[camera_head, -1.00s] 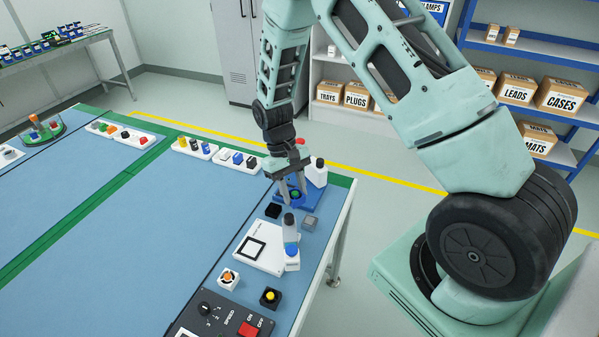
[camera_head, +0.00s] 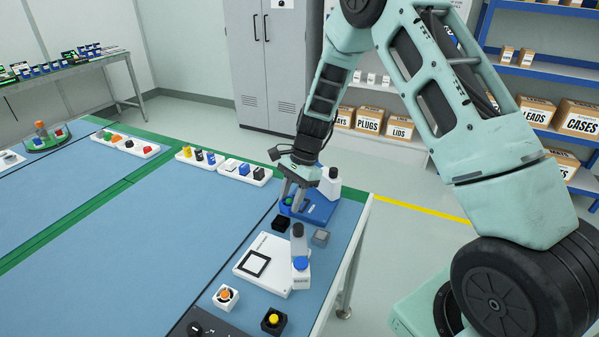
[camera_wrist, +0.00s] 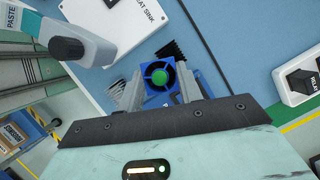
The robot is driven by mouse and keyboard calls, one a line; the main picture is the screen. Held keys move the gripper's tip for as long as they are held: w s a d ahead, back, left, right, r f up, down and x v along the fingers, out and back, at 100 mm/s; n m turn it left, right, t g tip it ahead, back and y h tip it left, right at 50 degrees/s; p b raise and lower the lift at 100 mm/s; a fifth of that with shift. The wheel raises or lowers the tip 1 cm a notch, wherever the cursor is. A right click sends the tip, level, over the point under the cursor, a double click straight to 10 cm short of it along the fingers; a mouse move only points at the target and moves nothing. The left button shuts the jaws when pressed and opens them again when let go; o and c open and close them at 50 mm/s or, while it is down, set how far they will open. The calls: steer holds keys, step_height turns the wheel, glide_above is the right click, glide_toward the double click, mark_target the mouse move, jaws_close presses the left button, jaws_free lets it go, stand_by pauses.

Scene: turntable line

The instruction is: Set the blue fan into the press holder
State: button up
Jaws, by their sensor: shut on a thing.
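The blue fan (camera_wrist: 149,101) has a square blue frame and a green hub, and it sits between my fingers in the wrist view. My gripper (camera_wrist: 160,88) is shut on it. In the head view my gripper (camera_head: 290,201) and the fan's green hub (camera_head: 288,201) are at the left edge of a blue base (camera_head: 320,210), apparently the press holder, near the table's far right corner. The arm and fingers hide part of this base. I cannot tell whether the fan touches the base or the table.
A black finned block (camera_head: 281,224) and a grey one (camera_head: 320,237) lie close in front. A white heat sink plate (camera_head: 272,277) and a paste bottle (camera_head: 299,245) are nearer. Small-part trays (camera_head: 240,170) line the far edge.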

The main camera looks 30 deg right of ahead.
steer(key=w+d+r+m+t+h+p, duration=0.2)
steer(key=w+d+m+t, duration=0.3)
steer(key=m, duration=0.9)
steer(key=shift+n+g, duration=0.3)
steer(key=shift+s+d+f+b, duration=0.1)
steer(key=shift+s+f+b, duration=0.05)
steer(key=shift+f+b, duration=1.1)
steer(key=shift+s+f+b, duration=0.1)
steer(key=shift+f+b, duration=1)
steer(key=shift+f, duration=0.15)
steer(key=shift+f+b, duration=0.55)
steer(key=shift+f, duration=0.15)
steer(key=o, duration=1.1)
steer(key=shift+c, duration=0.2)
